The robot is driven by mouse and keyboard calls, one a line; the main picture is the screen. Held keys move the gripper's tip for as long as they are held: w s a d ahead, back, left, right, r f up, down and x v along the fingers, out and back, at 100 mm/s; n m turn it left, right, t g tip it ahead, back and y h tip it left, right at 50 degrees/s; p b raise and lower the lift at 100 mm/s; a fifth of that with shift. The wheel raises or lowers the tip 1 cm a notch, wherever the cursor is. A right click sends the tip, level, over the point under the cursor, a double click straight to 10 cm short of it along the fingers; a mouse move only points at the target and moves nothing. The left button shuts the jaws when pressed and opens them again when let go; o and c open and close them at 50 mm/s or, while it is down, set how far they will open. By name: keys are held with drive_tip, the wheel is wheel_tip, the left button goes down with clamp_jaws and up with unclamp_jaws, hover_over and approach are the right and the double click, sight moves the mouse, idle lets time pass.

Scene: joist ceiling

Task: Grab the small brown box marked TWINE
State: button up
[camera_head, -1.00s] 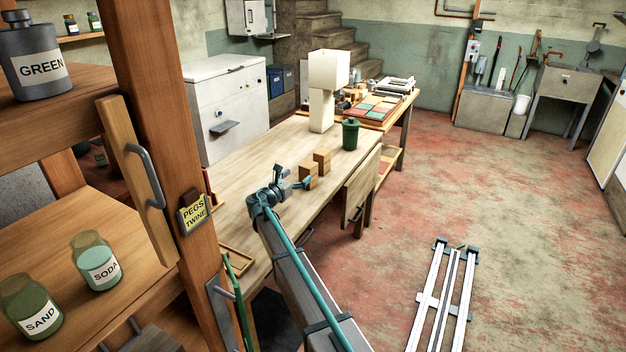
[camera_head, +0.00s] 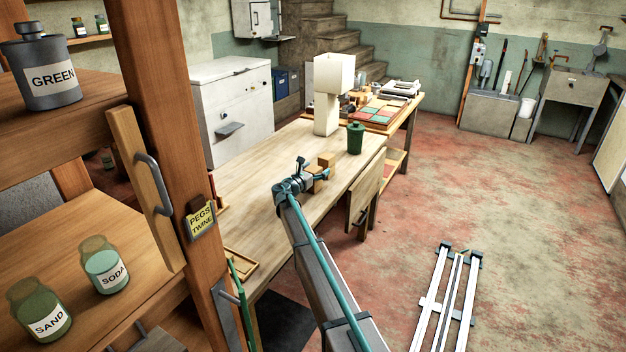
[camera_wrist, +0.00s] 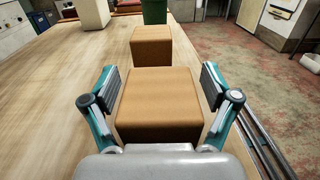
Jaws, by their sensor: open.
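Two small brown boxes stand on the wooden bench. The near box (camera_wrist: 158,108) lies between the open fingers of my gripper (camera_wrist: 161,92) in the wrist view, with a gap on each side. The far box (camera_wrist: 151,46) stands just beyond it. In the head view, my gripper (camera_head: 308,172) partly covers the near box (camera_head: 318,184), and the far box (camera_head: 327,160) shows behind. No lettering shows on either box, so I cannot tell which is marked TWINE. A yellow label reading PEGS and TWINE (camera_head: 201,221) hangs on the shelf post.
A dark green canister (camera_head: 355,139) and a cream lamp (camera_head: 327,110) stand beyond the boxes on the bench (camera_head: 245,190). A small wooden tray (camera_head: 240,264) lies at its near end. The shelf post (camera_head: 160,110) stands left. The bench left of the boxes is clear.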

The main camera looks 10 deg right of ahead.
drive_tip(key=c, duration=1.2)
drive_tip(key=shift+r, duration=0.1)
